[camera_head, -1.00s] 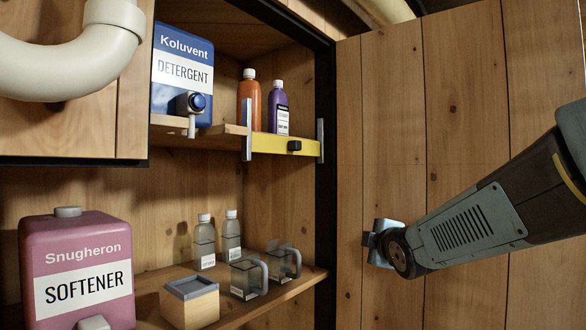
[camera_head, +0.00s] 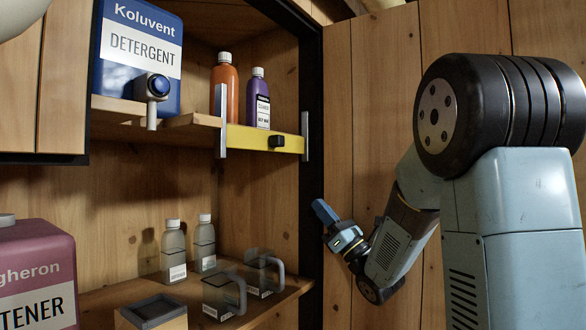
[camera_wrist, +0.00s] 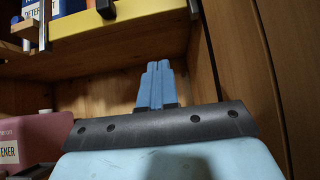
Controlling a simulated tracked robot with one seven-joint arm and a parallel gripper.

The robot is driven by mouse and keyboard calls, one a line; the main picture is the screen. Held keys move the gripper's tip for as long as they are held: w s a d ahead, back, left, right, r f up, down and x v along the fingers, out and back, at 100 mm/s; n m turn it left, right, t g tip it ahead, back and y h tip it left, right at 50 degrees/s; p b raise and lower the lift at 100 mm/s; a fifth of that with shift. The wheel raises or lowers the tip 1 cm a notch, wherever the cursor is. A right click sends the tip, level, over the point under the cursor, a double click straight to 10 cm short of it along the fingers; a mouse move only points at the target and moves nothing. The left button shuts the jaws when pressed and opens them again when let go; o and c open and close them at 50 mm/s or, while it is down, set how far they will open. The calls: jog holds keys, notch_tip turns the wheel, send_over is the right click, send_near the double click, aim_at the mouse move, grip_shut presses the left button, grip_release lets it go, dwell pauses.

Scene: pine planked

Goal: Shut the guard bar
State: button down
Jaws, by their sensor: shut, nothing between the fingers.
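The guard bar (camera_head: 262,138) is a yellow bar with a black knob (camera_head: 276,141). It lies across the front of the upper shelf's right part, between a left metal post (camera_head: 221,121) and a right metal post (camera_head: 304,136). I cannot tell whether it is latched. The bar also shows at the top of the wrist view (camera_wrist: 140,28), ahead of my fingers. My gripper (camera_head: 322,210) is shut and empty, below and right of the bar, near the cabinet's right edge. Its blue fingertips (camera_wrist: 157,68) are together and apart from the bar.
An orange bottle (camera_head: 224,85) and a purple bottle (camera_head: 258,100) stand behind the bar. A blue detergent dispenser (camera_head: 140,55) is to their left. Clear jugs (camera_head: 222,296), small bottles and a box (camera_head: 152,312) are on the lower shelf. A wooden panel (camera_head: 375,130) flanks the cabinet's right.

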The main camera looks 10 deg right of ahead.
jog(key=s+r+x, duration=0.2)
jog(key=x, duration=1.1)
jog(key=shift+d+n+g+y, duration=0.3)
jog(key=shift+d+n+y, duration=0.1)
